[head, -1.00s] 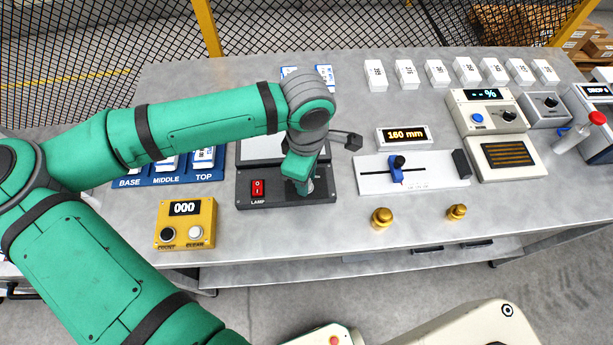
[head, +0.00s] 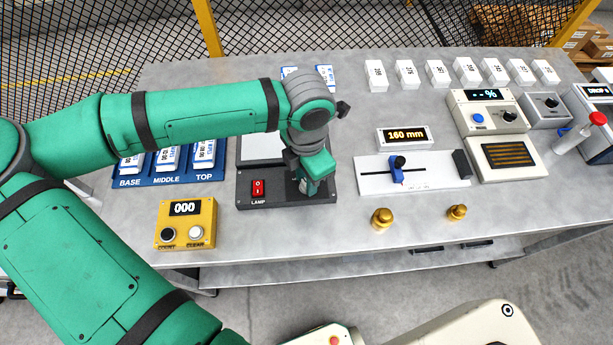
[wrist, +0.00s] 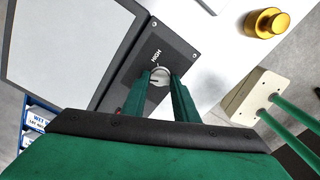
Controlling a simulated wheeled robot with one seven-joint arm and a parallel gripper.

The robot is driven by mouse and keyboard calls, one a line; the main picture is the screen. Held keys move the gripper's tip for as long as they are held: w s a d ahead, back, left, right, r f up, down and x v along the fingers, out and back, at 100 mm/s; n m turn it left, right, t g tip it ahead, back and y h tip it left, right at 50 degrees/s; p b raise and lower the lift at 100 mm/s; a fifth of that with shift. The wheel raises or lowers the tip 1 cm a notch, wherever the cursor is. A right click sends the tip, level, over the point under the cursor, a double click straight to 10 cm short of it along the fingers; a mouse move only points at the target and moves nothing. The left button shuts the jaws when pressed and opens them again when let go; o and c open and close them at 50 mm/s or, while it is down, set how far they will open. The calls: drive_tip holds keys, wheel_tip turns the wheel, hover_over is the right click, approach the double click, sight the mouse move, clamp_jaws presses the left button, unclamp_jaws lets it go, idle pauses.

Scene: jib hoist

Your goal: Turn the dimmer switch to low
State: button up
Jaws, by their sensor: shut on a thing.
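The dimmer knob (wrist: 160,74) is a small round light-grey dial on the dark lamp panel (head: 283,200). In the wrist view it sits between my two green fingers, with a pointer line on it. A white label reading HIGH is printed beside it; no LOW label is readable. My gripper (wrist: 160,80) is shut on the knob. In the head view my gripper (head: 305,188) points down at the right part of the panel and mostly hides the knob.
A red lamp switch (head: 258,188) is just left of my gripper, and a pale screen (head: 262,148) stands behind. A yellow counter box (head: 185,222) is to the left. A slider unit (head: 412,172) and brass knobs (head: 382,217) are to the right.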

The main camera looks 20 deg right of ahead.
drive_tip(key=shift+n, duration=1.7)
drive_tip(key=o, duration=1.1)
drive_tip(key=shift+c, duration=0.2)
wheel_tip(320, 180, up, 11)
drive_tip(key=shift+f, duration=0.1)
